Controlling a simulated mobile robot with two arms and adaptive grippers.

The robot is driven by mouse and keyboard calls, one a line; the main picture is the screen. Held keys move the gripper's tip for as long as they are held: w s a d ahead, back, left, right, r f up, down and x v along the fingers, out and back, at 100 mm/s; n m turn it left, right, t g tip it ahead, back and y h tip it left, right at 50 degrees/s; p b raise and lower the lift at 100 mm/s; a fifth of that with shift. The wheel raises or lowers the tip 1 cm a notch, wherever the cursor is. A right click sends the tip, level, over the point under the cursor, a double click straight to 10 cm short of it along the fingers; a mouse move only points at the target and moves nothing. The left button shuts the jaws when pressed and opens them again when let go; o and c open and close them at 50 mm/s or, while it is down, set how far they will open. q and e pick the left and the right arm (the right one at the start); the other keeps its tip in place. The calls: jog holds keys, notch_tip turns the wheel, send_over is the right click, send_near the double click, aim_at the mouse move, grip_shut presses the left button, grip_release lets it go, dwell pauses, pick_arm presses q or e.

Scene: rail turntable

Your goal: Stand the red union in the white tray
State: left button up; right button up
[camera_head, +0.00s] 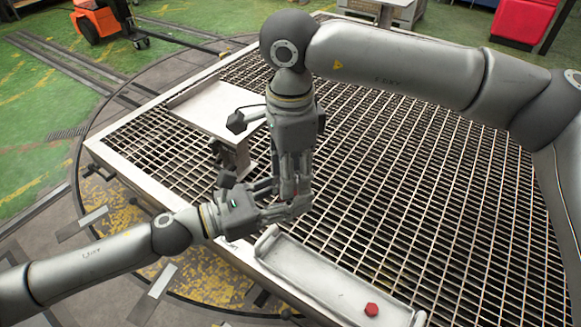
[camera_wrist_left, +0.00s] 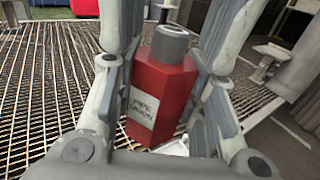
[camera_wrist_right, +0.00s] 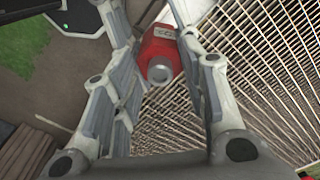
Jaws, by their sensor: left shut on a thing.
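The red union (camera_wrist_left: 163,95) is a red block with a grey round end and a label reading "PIPE UNION". My left gripper (camera_head: 290,203) is shut on it, with a finger on each side in the left wrist view. My right gripper (camera_head: 294,188) points down from above at the same spot. In the right wrist view its fingers stand open on either side of the union (camera_wrist_right: 160,55), with a gap on the left. In the head view the union is mostly hidden by the fingers. The white tray (camera_head: 318,275) lies on the grating in front, to the right of the grippers.
A small red hexagonal piece (camera_head: 371,309) is at the right end of the tray. A pale raised plate (camera_head: 215,108) stands on the grating behind left. The metal grating (camera_head: 420,190) is clear to the right.

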grip_shut()
pick_arm(q)
jog(key=o, duration=1.4)
jog(key=shift+c, duration=0.2)
jog(key=shift+a, duration=0.15)
jog(key=v, duration=1.1)
jog(key=shift+a, duration=0.35)
